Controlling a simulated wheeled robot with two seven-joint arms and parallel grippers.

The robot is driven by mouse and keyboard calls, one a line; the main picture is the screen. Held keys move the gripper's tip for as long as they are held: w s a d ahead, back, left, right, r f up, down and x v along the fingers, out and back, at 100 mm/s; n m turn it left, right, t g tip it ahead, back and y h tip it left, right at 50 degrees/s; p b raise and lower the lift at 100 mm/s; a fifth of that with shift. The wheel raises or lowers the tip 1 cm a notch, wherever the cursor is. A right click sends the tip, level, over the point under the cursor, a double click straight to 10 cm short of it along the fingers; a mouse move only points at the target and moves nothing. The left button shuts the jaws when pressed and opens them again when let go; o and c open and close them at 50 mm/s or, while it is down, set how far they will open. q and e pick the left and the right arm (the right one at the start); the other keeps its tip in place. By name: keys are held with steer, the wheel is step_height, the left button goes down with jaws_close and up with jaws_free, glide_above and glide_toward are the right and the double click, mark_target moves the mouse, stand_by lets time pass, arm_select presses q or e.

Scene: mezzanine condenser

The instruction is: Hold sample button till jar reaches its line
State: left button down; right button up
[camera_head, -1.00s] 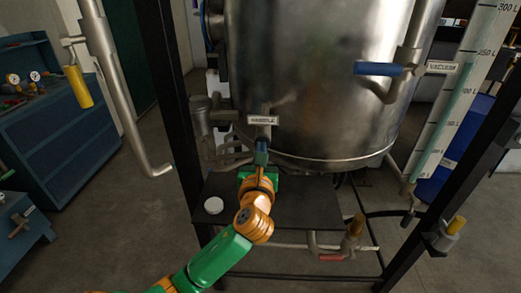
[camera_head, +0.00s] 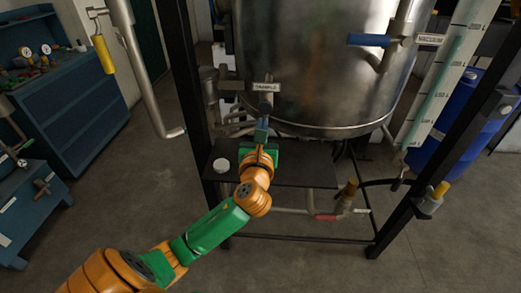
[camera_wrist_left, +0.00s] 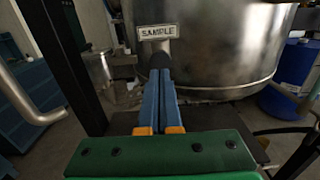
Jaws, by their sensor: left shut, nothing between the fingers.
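The SAMPLE label (camera_head: 266,87) is on a pipe fitting at the lower front of the steel tank. A dark rounded knob, likely the sample button (camera_wrist_left: 160,62), sits just below the label in the left wrist view. My left gripper (camera_head: 262,124) is shut and empty, its blue fingers pointing at the knob. In the left wrist view the fingertips (camera_wrist_left: 161,73) overlap the knob's lower edge; I cannot tell if they touch or press it. A small white round item (camera_head: 221,165) is on the black shelf; I cannot tell if it is the jar. My right gripper is not in view.
A blue VACUUM valve handle (camera_head: 369,40) and a graduated tube (camera_head: 440,85) are right. Dark frame posts (camera_head: 181,70) flank the shelf. A blue drum (camera_head: 470,115) stands behind right. Floor is clear in front.

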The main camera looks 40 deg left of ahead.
arm_select(q)
steer(key=v, duration=0.6)
step_height(320, 180, down, 23)
steer(key=w+d+n+g+h, duration=0.2)
steer(key=n+g+h, duration=0.3)
steer(key=s+d+f+n+g+h, duration=0.15)
steer(key=s+f+n+g, duration=0.45)
steer(key=f, duration=1)
steer(key=s+d+f+n+g+h, duration=0.1)
steer(key=s+f+n, duration=0.3)
steer(key=s, duration=0.5)
steer(key=s+d+f+n+g+h, duration=0.1)
steer(key=s+f+n, duration=0.4)
steer(key=s, duration=0.5)
steer(key=s+d+f+n+g+h, duration=0.1)
steer(key=s+d+f+n, duration=0.1)
steer(key=s+f+n, duration=0.3)
steer(key=s+n, duration=0.2)
steer(key=s, duration=0.2)
steer(key=shift+s+g+b, duration=0.3)
steer(key=shift+s+b, duration=0.05)
steer(key=shift+b, duration=0.05)
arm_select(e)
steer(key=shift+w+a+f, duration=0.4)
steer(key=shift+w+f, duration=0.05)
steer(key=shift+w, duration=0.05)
